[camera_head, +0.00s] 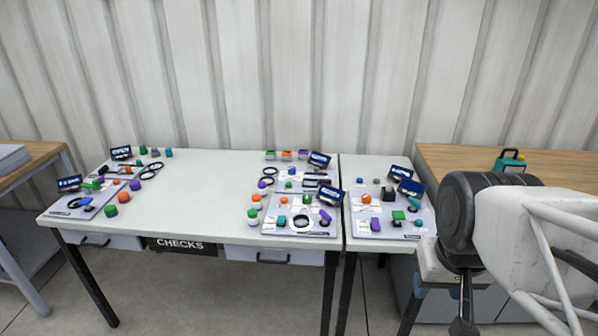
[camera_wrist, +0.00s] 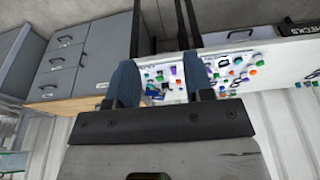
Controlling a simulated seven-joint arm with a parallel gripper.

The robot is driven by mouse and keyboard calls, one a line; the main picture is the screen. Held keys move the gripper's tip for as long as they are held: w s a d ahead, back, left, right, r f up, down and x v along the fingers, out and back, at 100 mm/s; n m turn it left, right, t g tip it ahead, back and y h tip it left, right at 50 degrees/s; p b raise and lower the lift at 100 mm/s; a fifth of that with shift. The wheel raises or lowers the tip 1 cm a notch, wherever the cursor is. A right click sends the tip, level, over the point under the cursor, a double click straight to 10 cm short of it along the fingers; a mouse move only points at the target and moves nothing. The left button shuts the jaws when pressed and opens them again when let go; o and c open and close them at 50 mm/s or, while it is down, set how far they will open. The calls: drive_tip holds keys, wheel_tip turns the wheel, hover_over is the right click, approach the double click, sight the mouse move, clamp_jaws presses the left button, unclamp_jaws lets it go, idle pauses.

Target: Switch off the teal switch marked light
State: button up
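Several small panels with coloured knobs, buttons and switches lie on the white table (camera_head: 190,190). The lettering is too small to read, so I cannot tell which one is marked light. My gripper (camera_wrist: 160,75) has its two fingers apart with nothing between them. It is at the right of the head view, away from the panels, with its fingertips not clear there.
Blue display signs (camera_head: 319,159) stand behind the panels, and loose coloured knobs (camera_head: 123,197) sit between them. A wooden bench (camera_head: 462,157) with a teal-and-black item (camera_head: 510,161) is at the right. Grey drawers (camera_wrist: 75,60) show in the wrist view. The table's middle left is clear.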

drive_tip(key=shift+o, duration=0.2)
drive_tip(key=w+a+r, duration=0.1)
drive_tip(key=w+a, duration=0.3)
drive_tip(key=w, duration=1)
drive_tip(key=shift+a+g, duration=0.2)
drive_tip(key=shift+g, duration=0.1)
drive_tip(key=g, duration=0.2)
hover_over(281, 220)
drive_tip(key=f, duration=2.2)
drive_tip(key=shift+s+d+f, duration=0.15)
drive_tip(key=shift+s+f, duration=0.1)
drive_tip(key=shift+w+a+f, duration=0.1)
drive_tip(key=shift+a+f, duration=0.15)
drive_tip(key=shift+f, duration=0.1)
drive_tip(key=shift+f, duration=3.8)
